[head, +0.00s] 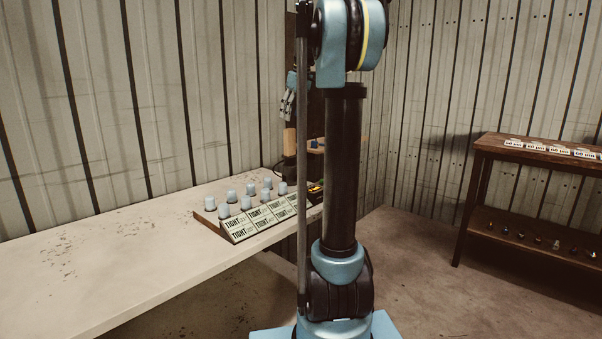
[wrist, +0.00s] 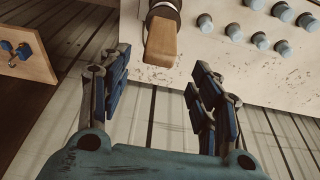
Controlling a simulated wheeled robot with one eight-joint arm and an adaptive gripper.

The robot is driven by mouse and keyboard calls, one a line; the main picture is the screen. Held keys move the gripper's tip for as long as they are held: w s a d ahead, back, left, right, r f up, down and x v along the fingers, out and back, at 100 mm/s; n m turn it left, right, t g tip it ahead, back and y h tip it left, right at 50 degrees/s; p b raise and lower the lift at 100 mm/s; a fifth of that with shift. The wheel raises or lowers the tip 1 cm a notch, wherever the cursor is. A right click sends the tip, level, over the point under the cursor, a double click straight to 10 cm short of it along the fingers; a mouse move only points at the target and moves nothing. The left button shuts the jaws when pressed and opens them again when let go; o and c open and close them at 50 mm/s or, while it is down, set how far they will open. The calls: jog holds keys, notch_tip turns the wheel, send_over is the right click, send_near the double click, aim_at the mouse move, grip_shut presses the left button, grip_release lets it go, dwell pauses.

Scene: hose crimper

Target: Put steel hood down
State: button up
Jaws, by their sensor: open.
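My gripper (wrist: 158,78) is open in the wrist view, its two blue-padded fingers spread apart with nothing between the pads. A wooden block-like grip (wrist: 162,45) on a dark round shaft shows just beyond the fingertips, between them in the picture and apart from them. In the head view my gripper (head: 287,108) hangs fingers-down, left of my arm column, above a wooden piece (head: 290,141) that looks like the same grip. I cannot make out a steel hood for certain; much of the dark equipment there is hidden behind my arm.
A pale bench (head: 110,258) runs along the left wall. It bears a rack (head: 240,230) of several grey-blue caps with "TIGHT" labels. A wooden board (wrist: 28,52) with a blue fitting is at the wrist view's left. A brown shelf table (head: 500,150) stands right. Floor between is clear.

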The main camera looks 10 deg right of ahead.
jog(key=s+f+m+h, duration=0.1)
jog(key=s+f+m, duration=0.2)
jog(key=s+f, duration=1.5)
jog(key=s+a+f+m, duration=0.1)
jog(key=s+f+m, duration=0.3)
jog(key=s+f, duration=1.4)
jog(key=s, duration=0.6)
jog(key=shift+s+a+f+h, duration=0.2)
jog(key=shift+s+h, duration=0.1)
jog(key=shift+h, duration=0.1)
